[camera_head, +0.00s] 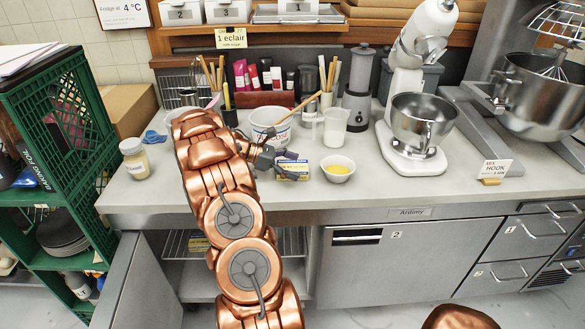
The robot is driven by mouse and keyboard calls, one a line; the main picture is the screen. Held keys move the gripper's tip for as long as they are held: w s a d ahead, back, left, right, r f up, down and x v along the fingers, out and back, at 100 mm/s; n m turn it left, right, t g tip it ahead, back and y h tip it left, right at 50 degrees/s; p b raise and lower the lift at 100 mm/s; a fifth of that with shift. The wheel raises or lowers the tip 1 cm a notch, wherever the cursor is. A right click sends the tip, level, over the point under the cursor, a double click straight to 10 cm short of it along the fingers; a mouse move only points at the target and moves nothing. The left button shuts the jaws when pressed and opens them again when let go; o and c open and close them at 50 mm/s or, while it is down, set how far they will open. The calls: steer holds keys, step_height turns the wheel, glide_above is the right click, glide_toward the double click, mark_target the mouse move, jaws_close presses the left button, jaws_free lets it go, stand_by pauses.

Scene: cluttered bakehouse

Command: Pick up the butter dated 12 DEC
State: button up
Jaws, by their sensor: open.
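A small yellow, white and blue packet (293,170), which looks like a butter pack, lies on the steel counter between the white tub and the white bowl. Any date on it is too small to read. My gripper (272,159) is open just to the left of the packet, low over the counter. I cannot tell whether it touches the packet. A yellowish item (199,244) lies on the wire rack in the open cabinet below, partly behind my arm; I cannot tell what it is.
A white tub (270,129) stands behind my gripper, and a bowl with yellow contents (338,169) sits right of the packet. A jug (335,127) and stand mixer (414,135) stand farther right. A cabinet door (143,285) hangs open. The counter's front strip is clear.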

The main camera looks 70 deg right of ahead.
steer(key=shift+s+d+f, duration=0.2)
steer(key=shift+s+f, duration=0.05)
steer(key=shift+s, duration=0.35)
steer(key=shift+c, duration=0.2)
steer(key=shift+f, duration=0.1)
steer(key=c, duration=1.4)
